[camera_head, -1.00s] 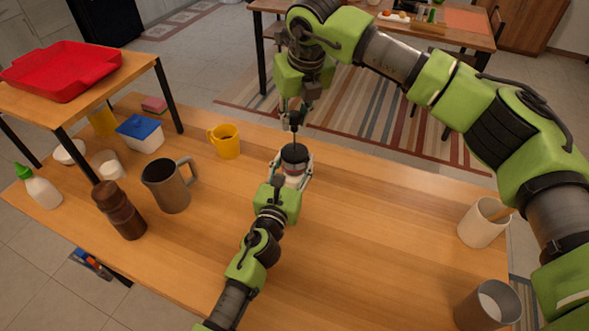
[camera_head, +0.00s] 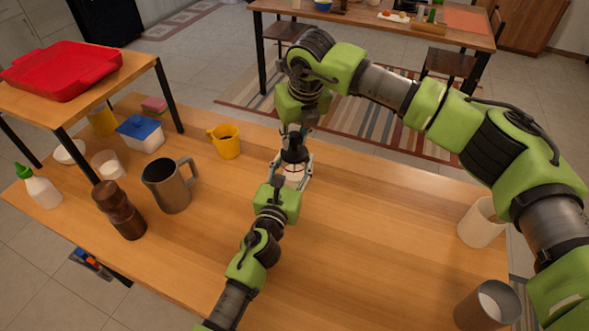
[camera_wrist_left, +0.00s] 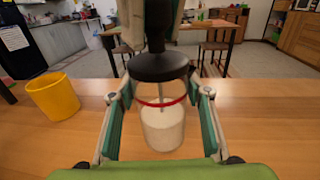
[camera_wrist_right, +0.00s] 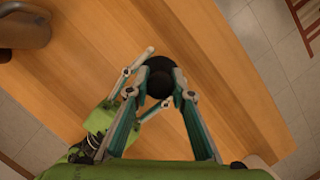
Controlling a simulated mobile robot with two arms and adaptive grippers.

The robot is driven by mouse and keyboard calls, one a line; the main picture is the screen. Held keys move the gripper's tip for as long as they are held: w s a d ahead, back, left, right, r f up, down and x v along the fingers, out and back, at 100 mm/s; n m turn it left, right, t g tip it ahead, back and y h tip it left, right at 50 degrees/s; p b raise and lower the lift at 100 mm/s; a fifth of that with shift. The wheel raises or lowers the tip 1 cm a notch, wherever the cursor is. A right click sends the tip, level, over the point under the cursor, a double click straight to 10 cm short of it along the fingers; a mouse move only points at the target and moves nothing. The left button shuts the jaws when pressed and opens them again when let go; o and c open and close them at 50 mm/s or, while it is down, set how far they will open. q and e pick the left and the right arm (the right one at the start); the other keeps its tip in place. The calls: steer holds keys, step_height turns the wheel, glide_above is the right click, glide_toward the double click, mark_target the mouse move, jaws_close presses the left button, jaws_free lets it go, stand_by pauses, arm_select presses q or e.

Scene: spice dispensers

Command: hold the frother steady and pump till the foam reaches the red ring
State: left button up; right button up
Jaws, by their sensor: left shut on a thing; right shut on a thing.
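The frother (camera_head: 293,174) stands upright on the table, a clear jar with a black lid (camera_wrist_left: 158,67) and a red ring (camera_wrist_left: 160,103) around it. White milk or foam (camera_wrist_left: 162,130) fills its lower part; its top appears just below the ring. My left gripper (camera_head: 291,168) is shut around the jar, one finger on each side. My right gripper (camera_head: 294,133) is above the lid, shut on the black plunger knob (camera_wrist_right: 161,81). The knob's grip is mostly hidden in the head view. A thin rod shows inside the jar.
A yellow mug (camera_head: 226,142) stands behind left, and a metal pitcher (camera_head: 170,186) and brown grinder (camera_head: 119,211) stand farther left. A cream holder (camera_head: 481,223) and a metal cup (camera_head: 487,305) stand at the right.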

steer(key=shift+r, duration=3.15)
steer(key=shift+f, duration=3.2)
steer(key=shift+r, duration=0.15)
steer(key=shift+r, duration=3.1)
steer(key=shift+f, duration=0.1)
